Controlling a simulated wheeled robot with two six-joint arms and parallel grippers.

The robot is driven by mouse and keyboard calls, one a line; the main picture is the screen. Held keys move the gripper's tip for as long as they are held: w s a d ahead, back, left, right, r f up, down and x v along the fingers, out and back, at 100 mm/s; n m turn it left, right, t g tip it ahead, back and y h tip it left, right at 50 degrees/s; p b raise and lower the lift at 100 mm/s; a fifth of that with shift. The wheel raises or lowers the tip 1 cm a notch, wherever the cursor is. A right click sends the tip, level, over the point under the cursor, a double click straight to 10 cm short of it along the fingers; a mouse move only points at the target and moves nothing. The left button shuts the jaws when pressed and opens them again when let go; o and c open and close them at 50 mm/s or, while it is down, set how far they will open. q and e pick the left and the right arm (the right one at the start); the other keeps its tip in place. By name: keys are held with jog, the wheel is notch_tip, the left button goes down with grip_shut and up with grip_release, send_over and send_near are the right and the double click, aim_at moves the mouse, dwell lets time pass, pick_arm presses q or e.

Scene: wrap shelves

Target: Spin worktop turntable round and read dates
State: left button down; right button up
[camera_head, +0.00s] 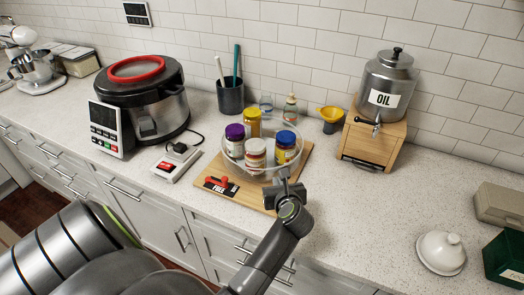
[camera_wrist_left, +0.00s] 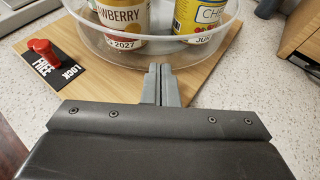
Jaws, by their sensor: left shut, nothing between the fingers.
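A clear round turntable (camera_head: 270,172) holds several jars on a wooden board (camera_head: 236,198) on the worktop. A jar with a purple lid (camera_head: 235,141), one with a yellow lid (camera_head: 253,123), one with a white lid (camera_head: 256,155) and one with a blue lid (camera_head: 286,147) stand in it. In the left wrist view a label reading "...WBERRY" and 2027 shows on one jar (camera_wrist_left: 121,22); a "CH..." jar (camera_wrist_left: 202,16) reads "JU...". A red lever (camera_head: 219,181) sits on a FREE/LOCK plate. My left gripper (camera_wrist_left: 160,70) is shut and empty, at the turntable's near rim; contact is unclear.
An OIL dispenser (camera_head: 388,85) on a wooden stand (camera_head: 374,146) is right. A white lidded dish (camera_head: 441,252) sits near the front right.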

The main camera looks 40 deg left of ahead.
aim_at(265, 175)
pick_arm(q)
jog(key=shift+w+a, duration=0.6)
jog(key=shift+a, duration=0.2)
dwell(0.4)
jog(key=shift+s+a+p, duration=0.35)
jog(key=shift+s, duration=0.35)
jog(key=shift+a, duration=0.1)
jog(key=shift+s+a+p, duration=0.3)
jog(key=shift+s+a, duration=0.05)
jog(key=shift+a, duration=0.2)
